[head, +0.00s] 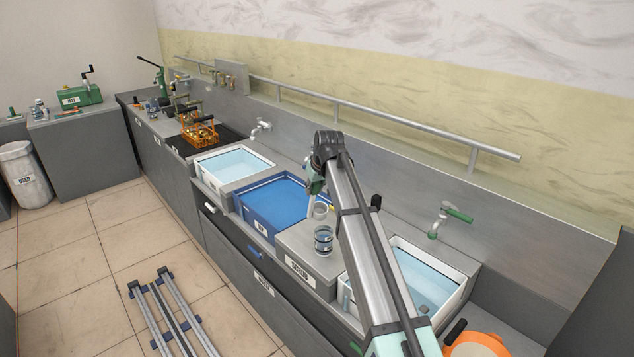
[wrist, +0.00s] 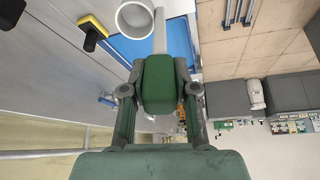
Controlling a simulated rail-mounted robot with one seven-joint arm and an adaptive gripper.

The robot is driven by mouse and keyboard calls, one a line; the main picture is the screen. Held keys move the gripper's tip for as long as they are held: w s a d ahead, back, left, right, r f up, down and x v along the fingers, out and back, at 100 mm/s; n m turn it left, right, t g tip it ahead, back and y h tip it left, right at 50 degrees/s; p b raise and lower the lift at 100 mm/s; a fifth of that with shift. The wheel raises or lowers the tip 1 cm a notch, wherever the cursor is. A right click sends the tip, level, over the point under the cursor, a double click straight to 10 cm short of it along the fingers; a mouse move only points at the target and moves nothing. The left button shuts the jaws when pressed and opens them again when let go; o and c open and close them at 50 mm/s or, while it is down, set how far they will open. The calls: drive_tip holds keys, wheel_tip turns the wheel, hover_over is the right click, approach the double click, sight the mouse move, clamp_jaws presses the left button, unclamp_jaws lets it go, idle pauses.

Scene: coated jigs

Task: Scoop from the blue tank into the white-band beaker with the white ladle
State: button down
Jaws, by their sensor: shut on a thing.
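My gripper (wrist: 160,92) is shut on the green grip of the white ladle (wrist: 160,32), with one finger on each side. The ladle's round white cup (wrist: 119,18) shows at the top of the wrist view. In the head view my gripper (head: 315,183) is above the counter by the right edge of the blue tank (head: 243,211), and the ladle's cup (head: 320,210) appears just below it. The tank holds blue liquid. A clear beaker (head: 323,241) stands upright on the grey counter right of the tank; its band colour is too small to tell. The cup's contents are hidden.
White tanks stand left (head: 207,181) and right (head: 462,289) of the blue tank and counter. An orange rack (head: 199,135) stands further left. Taps (head: 435,222) and a rail (head: 400,122) run along the back. My arm covers part of the counter.

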drive_tip(key=w+a+r+g+h+p, duration=0.1)
drive_tip(key=w+a+r+g+p, duration=0.1)
drive_tip(key=r+p, duration=0.3)
drive_tip(key=shift+w+r+g+h+p, duration=0.4)
drive_tip(key=shift+w+g+p, duration=0.25)
drive_tip(key=shift+p, duration=0.45)
